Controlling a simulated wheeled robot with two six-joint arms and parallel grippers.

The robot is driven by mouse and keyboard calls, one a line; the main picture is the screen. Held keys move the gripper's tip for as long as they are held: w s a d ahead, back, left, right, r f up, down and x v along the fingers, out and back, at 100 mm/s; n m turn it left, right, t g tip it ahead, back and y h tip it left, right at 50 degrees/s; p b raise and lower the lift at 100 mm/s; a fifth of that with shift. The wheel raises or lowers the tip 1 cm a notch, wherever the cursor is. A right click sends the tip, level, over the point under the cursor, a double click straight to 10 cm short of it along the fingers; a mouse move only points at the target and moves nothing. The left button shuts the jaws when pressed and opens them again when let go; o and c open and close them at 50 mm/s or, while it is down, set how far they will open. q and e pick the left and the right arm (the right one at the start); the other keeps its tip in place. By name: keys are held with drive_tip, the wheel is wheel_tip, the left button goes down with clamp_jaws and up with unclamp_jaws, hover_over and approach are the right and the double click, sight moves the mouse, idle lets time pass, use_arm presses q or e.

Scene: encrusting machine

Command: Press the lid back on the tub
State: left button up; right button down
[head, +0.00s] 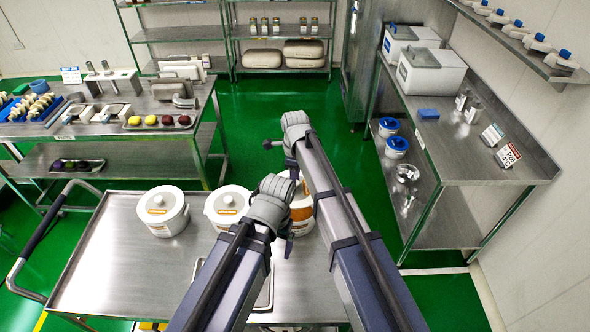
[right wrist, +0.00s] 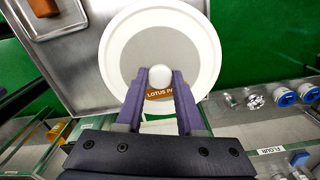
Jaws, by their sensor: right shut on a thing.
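A white tub (head: 302,214) with an orange band stands at the right of the steel cart, largely hidden by my arms. In the right wrist view, a round white lid (right wrist: 205,45) with a grey centre and an orange-brown "LOTUS PA…" label (right wrist: 158,94) lies under my right gripper (right wrist: 160,78). My right gripper, also in the head view (head: 291,160), is shut on the lid's white knob (right wrist: 160,72). Whether the lid sits fully down on the tub cannot be told. My left gripper (head: 287,236) is in front of the tub; its fingers are too unclear to read.
Two more lidded white tubs, the left one (head: 162,211) and the middle one (head: 224,203), stand on the cart (head: 110,250). A metal tray (right wrist: 85,60) holds a brown block (right wrist: 55,20). Steel shelving (head: 470,150) stands at the right; a worktable (head: 130,130) stands behind.

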drive_tip(key=shift+f, duration=0.15)
wheel_tip(320, 180, down, 6)
drive_tip(key=b, duration=0.6)
drive_tip(key=shift+f+b, duration=0.2)
drive_tip(key=shift+b, duration=0.2)
idle(1.7)
unclamp_jaws()
idle(0.8)
drive_tip(key=shift+r, duration=0.1)
drive_tip(key=shift+r+p, duration=3.45)
drive_tip(key=shift+p, duration=0.1)
